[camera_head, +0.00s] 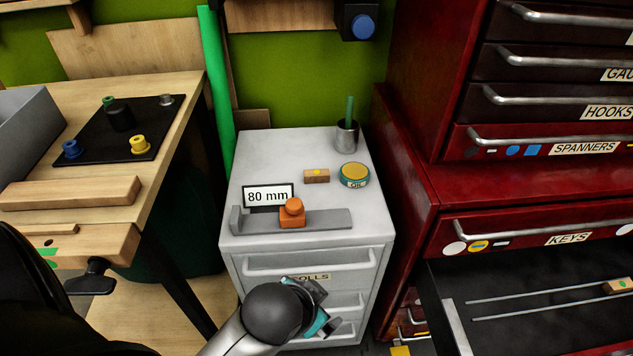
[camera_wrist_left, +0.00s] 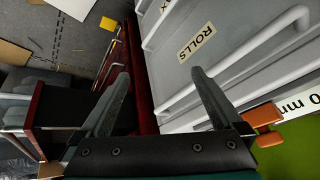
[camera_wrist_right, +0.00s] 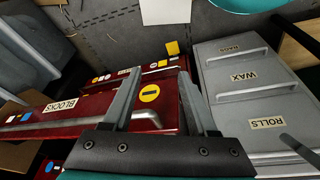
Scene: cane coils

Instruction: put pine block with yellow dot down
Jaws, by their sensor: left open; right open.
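The pine block with the yellow dot (camera_head: 316,176) lies flat on the grey cabinet top (camera_head: 262,160), just left of the round oil tin (camera_head: 354,175). No gripper touches it. My left gripper (camera_head: 318,307) is in front of the cabinet's drawers, below and apart from the block. In the left wrist view its jaws (camera_wrist_left: 158,72) are open and empty beside the ROLLS drawer. In the right wrist view my right gripper (camera_wrist_right: 158,72) is open and empty, with red drawers behind it. The block does not show in either wrist view.
On the cabinet top are an 80 mm sign (camera_head: 268,196), a grey gauge with an orange slider (camera_head: 292,214), and a cup (camera_head: 346,136). At right, an open drawer (camera_head: 520,285) holds a green-dotted block (camera_head: 619,286). A wooden workbench (camera_head: 172,88) stands at left.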

